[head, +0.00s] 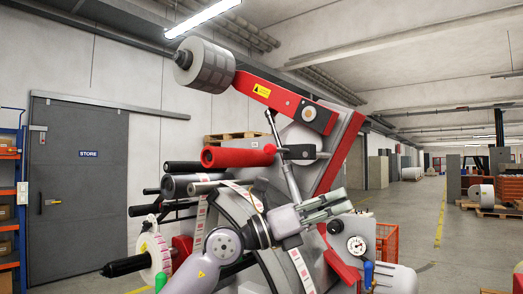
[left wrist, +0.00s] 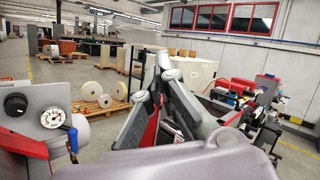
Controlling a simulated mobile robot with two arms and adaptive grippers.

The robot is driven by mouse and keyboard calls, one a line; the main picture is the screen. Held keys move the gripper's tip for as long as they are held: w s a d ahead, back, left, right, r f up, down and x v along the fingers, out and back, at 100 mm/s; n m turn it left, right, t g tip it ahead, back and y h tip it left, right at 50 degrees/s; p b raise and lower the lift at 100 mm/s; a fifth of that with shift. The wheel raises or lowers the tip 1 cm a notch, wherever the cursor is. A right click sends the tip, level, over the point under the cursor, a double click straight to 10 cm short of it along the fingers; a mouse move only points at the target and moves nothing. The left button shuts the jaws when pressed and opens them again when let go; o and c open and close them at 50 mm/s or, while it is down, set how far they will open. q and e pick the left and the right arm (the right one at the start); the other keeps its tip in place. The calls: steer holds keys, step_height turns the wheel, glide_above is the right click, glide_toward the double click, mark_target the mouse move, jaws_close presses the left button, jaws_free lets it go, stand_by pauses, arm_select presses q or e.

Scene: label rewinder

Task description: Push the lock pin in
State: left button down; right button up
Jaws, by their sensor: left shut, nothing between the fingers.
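The label rewinder (head: 347,150) fills the middle of the head view, with a raised red arm (head: 285,98) carrying a grey roll (head: 208,66). I cannot pick out the lock pin for certain. A round pale part (head: 309,113) sits on the red arm, and a black knob (head: 335,227) sits beside a dial gauge (head: 356,245). My left gripper (head: 346,200) is shut and empty, in front of the machine and left of and above the gauge in the picture. Its closed fingers (left wrist: 160,62) show in the left wrist view, with the gauge (left wrist: 53,118) to their left. My right gripper is not in view.
Rollers, including a red one (head: 238,156), and a label web (head: 200,223) lie left of my gripper. A red crate (head: 386,243) stands behind the machine. Open floor (head: 450,245) lies to the right. Pallets with rolls (left wrist: 98,100) stand farther off.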

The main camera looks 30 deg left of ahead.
arm_select(q)
steer(key=s+a+r+n+t+y, duration=0.1)
steer(key=a+r+y, duration=0.2)
steer(key=a, duration=0.5)
steer(key=s+a+r+n+t+y, duration=0.1)
steer(key=s+a+r+y, duration=0.1)
steer(key=a+r+y, duration=0.2)
steer(key=s+a+r+n+t+y, duration=0.1)
steer(key=s+a+r+n+y, duration=0.1)
steer(key=a+r+y, duration=0.2)
steer(key=a+y, duration=0.3)
steer(key=a, duration=0.5)
steer(key=shift+r, duration=0.25)
steer(key=shift+w, duration=0.15)
steer(key=p, duration=0.7)
glide_toward(268, 149)
steer(key=w, duration=0.5)
steer(key=shift+w+d+r, duration=0.1)
steer(key=shift+w+d, duration=0.05)
steer(key=shift+w, duration=0.1)
steer(key=shift+w+f+p, duration=0.2)
steer(key=shift+w+p, duration=0.25)
steer(key=shift+w, duration=0.4)
